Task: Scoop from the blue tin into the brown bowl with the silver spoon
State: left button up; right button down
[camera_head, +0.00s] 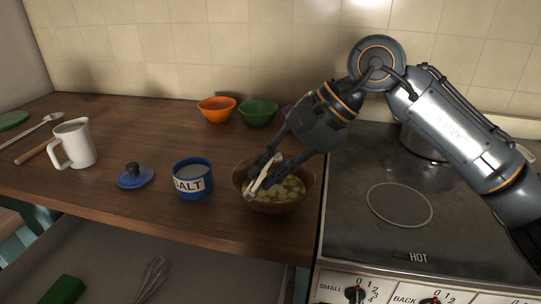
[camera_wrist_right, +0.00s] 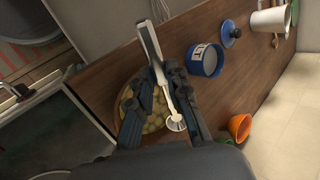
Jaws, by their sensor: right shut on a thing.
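My right gripper (camera_head: 263,174) is shut on the silver spoon (camera_head: 253,190) and holds it over the brown bowl. In the right wrist view the spoon's thick handle (camera_wrist_right: 150,42) points up the picture and its small round end (camera_wrist_right: 176,123) down, with the gripper (camera_wrist_right: 163,78) around its middle. The brown bowl (camera_head: 271,208) holds several pale yellowish lumps and is partly hidden by the gripper. The blue tin (camera_head: 193,193), labelled SALT, stands open left of the bowl with pale contents. The left gripper is out of view.
A blue lid (camera_head: 135,177) lies left of the tin, beyond it a white jug (camera_head: 75,143). Orange (camera_head: 217,111) and green (camera_head: 258,114) bowls stand at the back. The stove (camera_head: 400,205) adjoins at right. An open drawer (camera_head: 120,245) with a whisk is in front.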

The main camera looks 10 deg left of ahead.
jog(key=shift+h, duration=0.3)
jog(key=shift+r+p, duration=0.2)
jog(key=shift+p, duration=0.2)
jog(key=h+p, duration=0.1)
jog(key=p, duration=0.2)
jog(key=r+h+p, duration=0.1)
jog(key=h+p, duration=0.1)
jog(key=p, duration=0.1)
jog(key=shift+w+a, duration=0.1)
jog(key=shift+a, duration=0.3)
jog(key=h+p, duration=0.1)
jog(key=p, duration=0.2)
jog(key=r+h+p, duration=0.1)
jog(key=h+p, duration=0.1)
jog(key=p, duration=0.1)
jog(key=shift+a+n+g, duration=0.3)
jog(key=shift+a, duration=0.05)
jog(key=shift+h+p, duration=0.45)
jog(key=shift+h, duration=0.05)
jog(key=shift+f, duration=0.2)
